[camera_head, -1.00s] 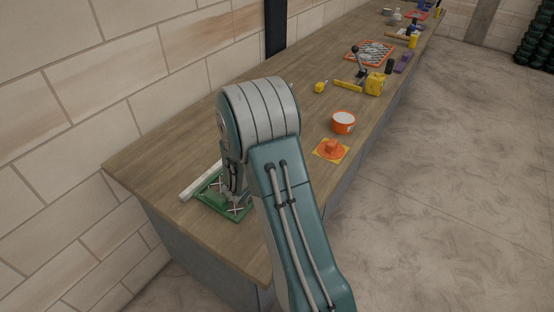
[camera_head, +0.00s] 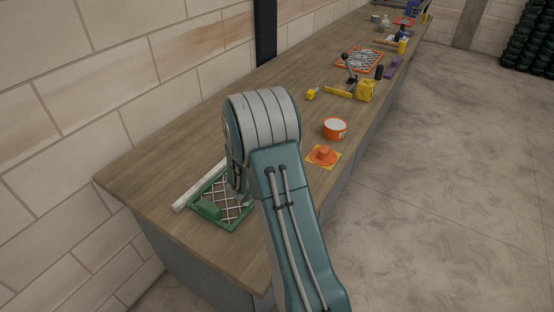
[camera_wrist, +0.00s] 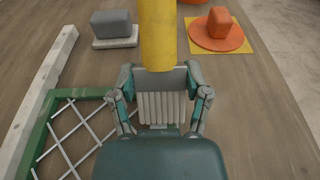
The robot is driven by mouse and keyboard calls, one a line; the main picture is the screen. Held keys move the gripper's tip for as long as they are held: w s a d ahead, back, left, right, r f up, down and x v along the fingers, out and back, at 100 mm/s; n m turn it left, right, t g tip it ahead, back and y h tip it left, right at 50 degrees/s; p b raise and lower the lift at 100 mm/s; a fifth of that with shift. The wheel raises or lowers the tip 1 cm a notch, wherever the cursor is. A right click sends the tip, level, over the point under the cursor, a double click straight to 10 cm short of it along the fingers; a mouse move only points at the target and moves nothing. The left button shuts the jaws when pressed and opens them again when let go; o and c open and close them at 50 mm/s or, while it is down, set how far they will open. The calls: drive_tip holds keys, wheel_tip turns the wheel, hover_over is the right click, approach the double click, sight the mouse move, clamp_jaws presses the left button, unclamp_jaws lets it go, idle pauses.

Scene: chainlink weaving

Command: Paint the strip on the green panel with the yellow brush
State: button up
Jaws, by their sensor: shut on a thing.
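The green panel (camera_head: 212,221) lies on the wooden bench at the left, with a pale wire lattice inside its frame. In the wrist view the green frame (camera_wrist: 82,94) runs along the left, with lattice wires below. My gripper (camera_wrist: 160,82) is shut on a yellow cylinder (camera_wrist: 158,35), seemingly the yellow brush; its far end leaves the picture at the top. In the head view my arm hides most of the gripper and the cylinder. I cannot make out the strip to paint.
A long white bar (camera_head: 194,189) lies along the panel's far left side. A grey block on a pale base (camera_wrist: 113,24) stands beyond. An orange piece on a yellow square (camera_head: 323,155) and an orange pot (camera_head: 335,129) are right. Several tools lie farther along the bench.

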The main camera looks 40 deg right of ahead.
drive_tip(key=shift+s+a+f, duration=0.1)
drive_tip(key=shift+f, duration=0.1)
drive_tip(key=shift+f+v, duration=0.2)
drive_tip(key=shift+v, duration=1.95)
drive_tip(key=shift+s+a+f, duration=0.1)
drive_tip(key=shift+s+a, duration=0.15)
drive_tip(key=shift+a, duration=0.55)
drive_tip(key=shift+s+a, duration=0.3)
drive_tip(key=shift+a, duration=0.5)
drive_tip(key=shift+s+a+f, duration=0.1)
drive_tip(key=shift+s+a, duration=0.15)
drive_tip(key=shift+a, duration=0.6)
drive_tip(key=shift+v, duration=1.35)
drive_tip(key=shift+s+a+f, duration=0.15)
drive_tip(key=shift+s+a, duration=0.15)
drive_tip(key=shift+a, duration=0.45)
drive_tip(key=shift+s+a+f, duration=0.15)
drive_tip(key=shift+s+a, duration=0.15)
drive_tip(key=shift+a, duration=0.45)
drive_tip(key=shift+s+a, duration=0.25)
drive_tip(key=shift+a, duration=0.4)
drive_tip(key=shift+r, duration=0.1)
wheel_tip(320, 180, up, 7)
